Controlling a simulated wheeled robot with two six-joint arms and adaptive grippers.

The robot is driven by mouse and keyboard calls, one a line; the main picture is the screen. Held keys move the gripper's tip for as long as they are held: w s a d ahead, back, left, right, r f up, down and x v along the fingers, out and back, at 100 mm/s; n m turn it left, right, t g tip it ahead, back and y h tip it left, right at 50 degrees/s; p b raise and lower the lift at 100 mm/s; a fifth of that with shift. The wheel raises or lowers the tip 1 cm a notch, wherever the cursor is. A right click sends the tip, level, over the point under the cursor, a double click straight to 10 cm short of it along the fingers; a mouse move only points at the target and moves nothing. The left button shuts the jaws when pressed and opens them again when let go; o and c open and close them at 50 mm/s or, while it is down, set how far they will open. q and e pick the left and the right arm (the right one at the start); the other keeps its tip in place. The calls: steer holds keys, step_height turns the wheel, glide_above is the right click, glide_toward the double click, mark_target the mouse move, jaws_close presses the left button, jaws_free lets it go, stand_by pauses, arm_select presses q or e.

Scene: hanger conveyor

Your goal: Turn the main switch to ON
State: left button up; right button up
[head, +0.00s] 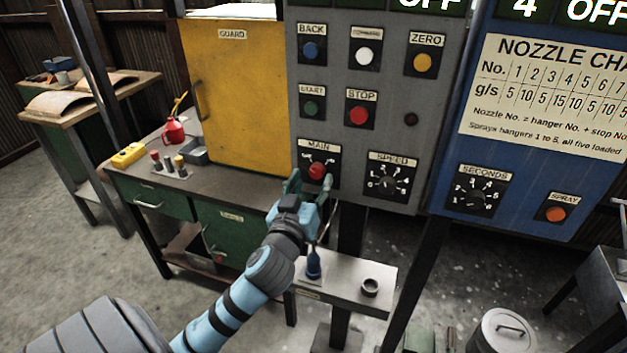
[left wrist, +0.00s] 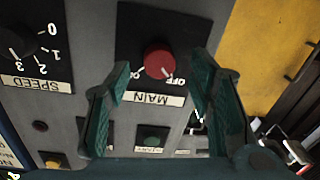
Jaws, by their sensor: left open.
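The main switch is a red knob (head: 317,171) on a black plate marked MAIN, low on the grey control panel (head: 337,118). In the left wrist view, upside down, the red knob (left wrist: 160,60) sits between the ON and OFF marks. A small pale mark at its edge lies on the OFF side, but the knob's setting is hard to read. My left gripper (head: 308,187) is in front of the switch. Its green fingers (left wrist: 160,82) are spread to either side of the knob, apart from it. My right gripper is not in view.
The SPEED dial (head: 388,183) is right of the switch. START (head: 311,107) and STOP (head: 358,114) buttons are above. The yellow guard (head: 237,95) stands at the left.

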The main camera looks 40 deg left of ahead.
mark_target(317, 171)
arm_select(q)
steer(key=shift+x, duration=1.05)
jaws_close()
